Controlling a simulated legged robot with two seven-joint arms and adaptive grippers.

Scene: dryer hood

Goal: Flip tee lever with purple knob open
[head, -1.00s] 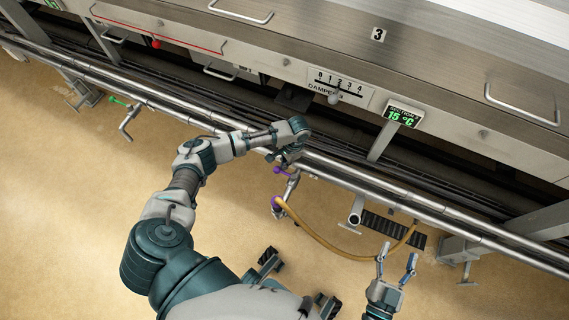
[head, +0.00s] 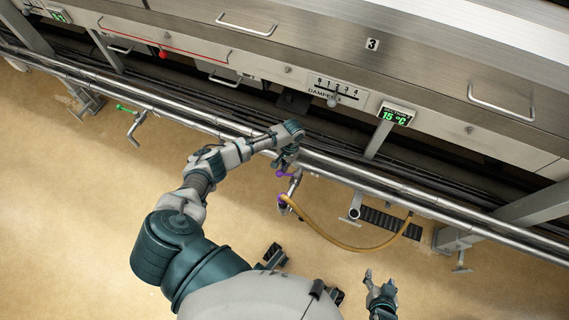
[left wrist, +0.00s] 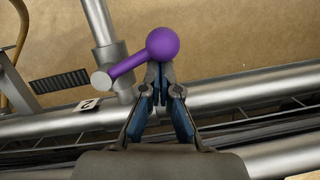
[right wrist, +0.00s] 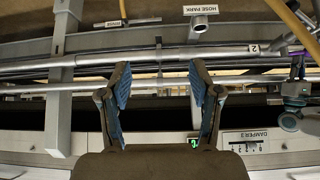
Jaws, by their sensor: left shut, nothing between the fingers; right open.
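The tee lever with its purple knob (left wrist: 163,44) shows large in the left wrist view; its purple arm runs down-left to a grey pivot on the tee (left wrist: 101,80). My left gripper (left wrist: 161,90) is shut and empty, its fingertips right at the knob's lower edge; I cannot tell whether they touch. In the head view the purple lever (head: 283,173) lies just below my left gripper (head: 287,162), partly hidden by it. My right gripper (head: 380,280) is open and empty, low and right of the tee; its spread fingers also show in the right wrist view (right wrist: 160,88).
A yellow hose (head: 340,243) curves from the tee's lower end toward a dark grating (head: 390,222). Long steel pipes (head: 400,193) run below the hood (head: 430,150). Another lever, green (head: 125,108), sits far left. A "HOSE PARK" label (right wrist: 201,10) shows in the right wrist view. The tan floor is open.

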